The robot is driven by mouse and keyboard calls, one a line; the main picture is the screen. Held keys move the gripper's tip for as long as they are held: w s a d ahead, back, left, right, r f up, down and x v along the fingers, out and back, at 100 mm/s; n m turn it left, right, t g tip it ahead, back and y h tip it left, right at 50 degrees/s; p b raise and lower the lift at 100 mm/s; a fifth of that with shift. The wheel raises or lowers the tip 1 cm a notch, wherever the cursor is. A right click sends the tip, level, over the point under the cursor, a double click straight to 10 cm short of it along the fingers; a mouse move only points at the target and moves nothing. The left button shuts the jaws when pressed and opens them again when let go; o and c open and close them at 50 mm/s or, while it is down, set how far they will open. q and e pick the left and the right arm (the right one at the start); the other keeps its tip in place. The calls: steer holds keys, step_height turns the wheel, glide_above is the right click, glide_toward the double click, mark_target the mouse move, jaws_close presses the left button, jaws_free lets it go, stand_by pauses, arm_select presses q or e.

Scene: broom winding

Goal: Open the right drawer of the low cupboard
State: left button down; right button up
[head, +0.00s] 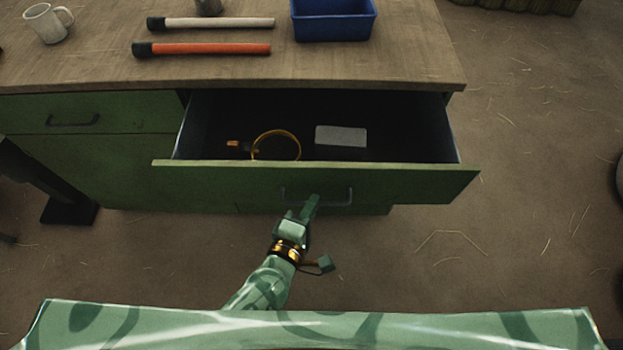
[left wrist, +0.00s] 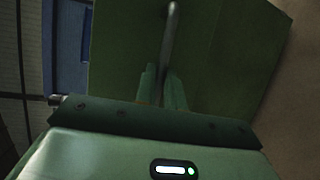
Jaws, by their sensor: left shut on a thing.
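The right drawer (head: 400,183) of the green low cupboard (head: 100,160) stands pulled well out in the head view. Its bar handle (head: 340,197) is on the drawer's front. My left gripper (head: 309,207) is at the left part of this handle. In the left wrist view the handle (left wrist: 172,35) runs down between the two fingers of my left gripper (left wrist: 162,85), which are shut on it. Inside the drawer lie a yellow ring (head: 276,134), a pale flat block (head: 341,136) and a small orange thing (head: 234,144). My right gripper is not in view.
The cupboard's top (head: 400,65) carries a blue bin (head: 333,28), an orange rod (head: 210,48), a pale rod (head: 220,22) and a white mug (head: 45,23). The left drawer (head: 120,112) is shut. The floor (head: 540,190) at the right is mostly clear.

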arm_select(q)
steer(key=s, duration=1.3)
steer(key=shift+s+p, duration=0.15)
steer(key=shift+p, duration=0.15)
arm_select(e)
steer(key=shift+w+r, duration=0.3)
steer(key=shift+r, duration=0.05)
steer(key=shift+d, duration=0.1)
arm_select(q)
steer(key=c, duration=1.5)
jaws_free()
steer(key=shift+s, duration=0.1)
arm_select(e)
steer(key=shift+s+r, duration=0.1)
